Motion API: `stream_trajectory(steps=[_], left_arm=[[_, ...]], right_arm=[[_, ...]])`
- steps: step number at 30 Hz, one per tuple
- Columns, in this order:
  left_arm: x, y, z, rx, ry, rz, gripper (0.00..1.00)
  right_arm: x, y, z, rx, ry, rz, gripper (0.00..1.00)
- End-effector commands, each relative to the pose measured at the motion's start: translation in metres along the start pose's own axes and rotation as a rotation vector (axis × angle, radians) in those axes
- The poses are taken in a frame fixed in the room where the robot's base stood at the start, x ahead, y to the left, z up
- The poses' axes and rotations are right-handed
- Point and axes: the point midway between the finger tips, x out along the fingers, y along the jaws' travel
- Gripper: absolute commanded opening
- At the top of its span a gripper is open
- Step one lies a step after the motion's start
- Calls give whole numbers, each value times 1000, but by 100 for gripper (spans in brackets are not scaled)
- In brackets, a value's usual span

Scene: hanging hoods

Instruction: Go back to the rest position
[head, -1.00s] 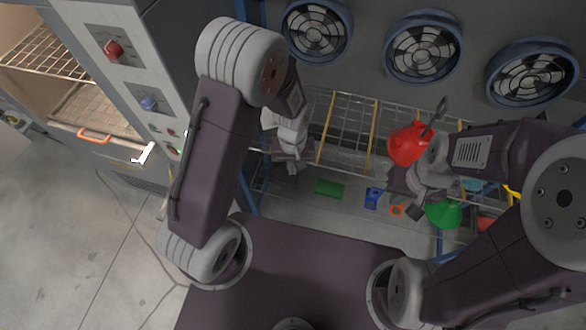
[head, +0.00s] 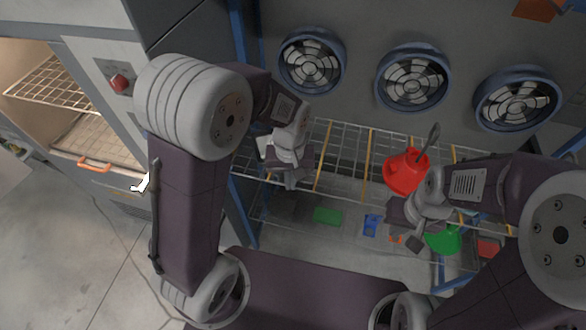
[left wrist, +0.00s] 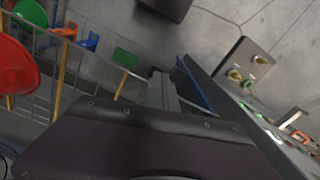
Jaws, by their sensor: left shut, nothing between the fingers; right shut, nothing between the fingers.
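My left gripper (head: 290,178) is shut and empty in the head view, in front of the left part of the wire rack. My right gripper (head: 412,232) is shut and empty, close to the red hood and left of the green hood. The red hood (head: 400,175) hangs at the rack by a grey hook. The green hood (head: 443,240) is lower, partly behind my right arm. In the left wrist view the red hood (left wrist: 14,72) and green hood (left wrist: 20,16) show at the left edge.
The wire rack (head: 345,140) with yellow bars runs below several round fans (head: 312,60). A green piece (head: 327,216) and a blue piece (head: 371,224) lie below it. At left stands an open oven-like cabinet (head: 95,145) with red knob (head: 120,83). Bare floor (head: 60,240) lies front left.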

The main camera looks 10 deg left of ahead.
Motion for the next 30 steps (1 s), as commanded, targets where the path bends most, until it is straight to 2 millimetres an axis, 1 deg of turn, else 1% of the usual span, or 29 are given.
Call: stream_trajectory(steps=[6, 8, 9, 10, 11, 12, 14, 15, 16, 18, 21, 30], left_arm=[[0, -1, 0, -3, 0, 0, 0], [-5, -7, -6, -29, 15, 8, 0], [-14, -18, -10, -66, 33, 18, 0], [-18, -32, -6, -102, 38, 20, 0], [-21, -46, 1, -129, 43, 23, 0], [-21, -63, 12, -130, 51, 28, 0], [-17, -80, 30, -85, 65, 33, 0], [-13, -88, 42, -31, 72, 34, 0], [-9, -92, 51, 18, 75, 33, 0], [-1, -94, 61, 137, 80, 31, 0], [-1, -92, 55, 216, 104, 31, 0], [-1, -92, 55, 222, 102, 31, 0]], right_arm=[[0, 0, 0, 0, 0, 0, 0], [0, 0, 0, 0, 0, 0, 0], [0, 0, 0, 0, 0, 0, 0], [0, 0, 0, 0, 0, 0, 0], [0, 0, 0, 0, 0, 0, 0], [0, 0, 0, 0, 0, 0, 0], [0, 0, 0, 0, 0, 0, 0], [0, 0, 0, 0, 0, 0, 0], [0, 0, 0, 0, 0, 0, 0], [0, 0, 0, 0, 0, 0, 0], [0, 0, 0, 0, 0, 0, 0], [0, 0, 0, 0, 0, 0, 0]])
